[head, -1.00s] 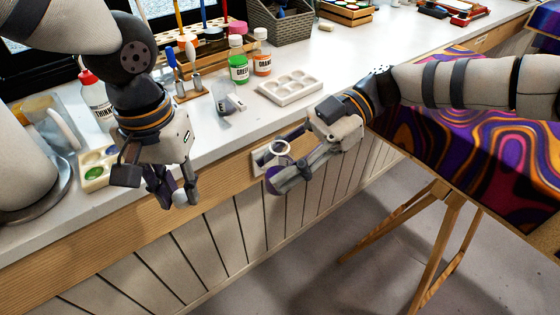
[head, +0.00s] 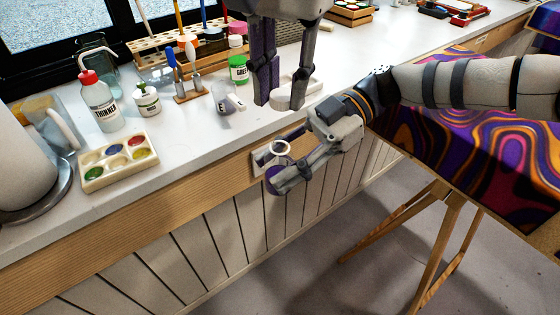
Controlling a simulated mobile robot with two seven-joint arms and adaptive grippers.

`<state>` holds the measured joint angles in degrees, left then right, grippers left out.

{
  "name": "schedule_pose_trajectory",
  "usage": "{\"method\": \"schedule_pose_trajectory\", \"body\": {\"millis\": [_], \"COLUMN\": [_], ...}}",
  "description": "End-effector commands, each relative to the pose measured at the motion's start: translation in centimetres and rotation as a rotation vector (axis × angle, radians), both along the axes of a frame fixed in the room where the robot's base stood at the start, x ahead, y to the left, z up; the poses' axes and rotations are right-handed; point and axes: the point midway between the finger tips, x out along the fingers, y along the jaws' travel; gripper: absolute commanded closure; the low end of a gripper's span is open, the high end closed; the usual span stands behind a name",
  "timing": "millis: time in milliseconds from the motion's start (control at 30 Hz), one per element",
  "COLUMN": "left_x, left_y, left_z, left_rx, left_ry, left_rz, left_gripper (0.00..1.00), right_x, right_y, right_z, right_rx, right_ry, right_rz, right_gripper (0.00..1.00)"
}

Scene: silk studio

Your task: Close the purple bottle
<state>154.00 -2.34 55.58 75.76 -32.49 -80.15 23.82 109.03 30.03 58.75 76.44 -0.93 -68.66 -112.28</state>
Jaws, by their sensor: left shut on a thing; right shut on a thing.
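My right gripper (head: 284,176) is shut on the purple bottle (head: 274,177) in front of the counter edge. The bottle's pale ring-shaped mouth (head: 281,148) faces up and looks open; much of its body is hidden by the fingers. My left gripper (head: 284,98) points down above and behind the bottle, over the counter near its front edge. It is shut on a small whitish round piece (head: 282,104), which looks like a cap, apart from the bottle. The white palette behind makes its outline hard to tell.
The counter (head: 200,145) holds a thinner bottle (head: 103,108), a small white bottle (head: 147,102), a paint palette (head: 120,162), a green paint bottle (head: 238,70) and a tilted clear container (head: 224,107). A swirl-patterned panel (head: 480,150) stands at right.

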Motion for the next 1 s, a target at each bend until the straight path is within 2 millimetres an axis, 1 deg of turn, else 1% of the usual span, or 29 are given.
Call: {"method": "schedule_pose_trajectory", "body": {"millis": [133, 233, 500, 600, 1000], "left_x": [0.0, 0.0, 0.1, 0.2, 0.1], "left_y": [0.0, 0.1, 0.2, 0.2, 0.2], "left_z": [-0.1, -0.6, -3.4, -4.0, -4.0], "left_rx": [0.0, 0.001, 0.001, 0.0, -0.006], "left_ry": [0.0, 0.002, 0.003, 0.0, 0.001], "left_rz": [0.001, 0.001, 0.001, 0.001, 0.001], "left_gripper": [0.85, 0.85, 0.85, 0.85, 0.85], "right_x": [0.0, 0.0, 0.0, 0.0, 0.0], "right_y": [0.0, 0.0, 0.0, 0.0, 0.0], "right_z": [0.0, 0.0, 0.0, 0.0, 0.0], "right_rx": [0.0, 0.0, 0.0, 0.0, 0.0], "right_ry": [0.0, 0.0, 0.0, 0.0, 0.0], "right_rz": [0.0, 0.0, 0.0, 0.0, 0.0], "right_gripper": [1.0, 1.0, 1.0, 1.0, 1.0]}}
